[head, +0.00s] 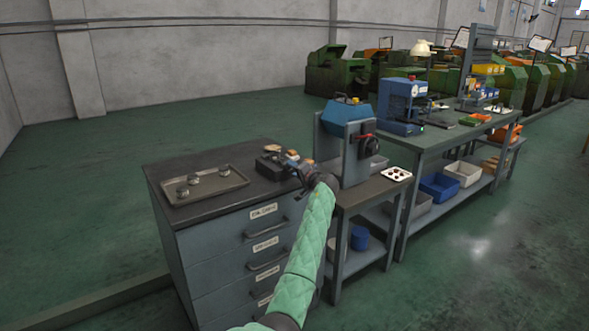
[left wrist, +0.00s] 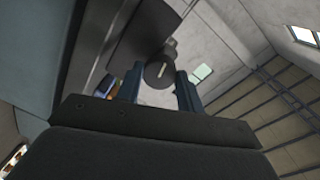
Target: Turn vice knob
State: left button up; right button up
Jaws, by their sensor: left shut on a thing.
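The vice (head: 270,166) is a small dark block with tan parts on top. It sits at the right end of the grey drawer cabinet's dark top. My left gripper (head: 305,176), on the arm in a green padded sleeve, is at the vice's right side. In the left wrist view, the dark round vice knob (left wrist: 160,73) with a light slot mark lies between the two fingertips of my left gripper (left wrist: 158,86), which is shut on it. In the head view the gripper hides the knob. My right gripper is in neither view.
A metal tray (head: 216,190) with several small round parts lies left on the cabinet (head: 225,248). A blue and grey machine (head: 345,130) stands close behind my gripper. A longer workbench (head: 440,142) stands farther right. Green floor is open at left.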

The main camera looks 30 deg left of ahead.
pick_arm(q)
jog(key=shift+m, duration=0.4)
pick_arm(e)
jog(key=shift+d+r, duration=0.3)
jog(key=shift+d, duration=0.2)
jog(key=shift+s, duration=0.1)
pick_arm(q)
jog(key=o, duration=1)
jog(key=shift+w+d, duration=0.1)
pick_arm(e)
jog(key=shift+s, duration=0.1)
pick_arm(q)
jog(key=b+v, duration=0.1)
jog(key=v, duration=0.6)
jog(key=shift+d, duration=0.35)
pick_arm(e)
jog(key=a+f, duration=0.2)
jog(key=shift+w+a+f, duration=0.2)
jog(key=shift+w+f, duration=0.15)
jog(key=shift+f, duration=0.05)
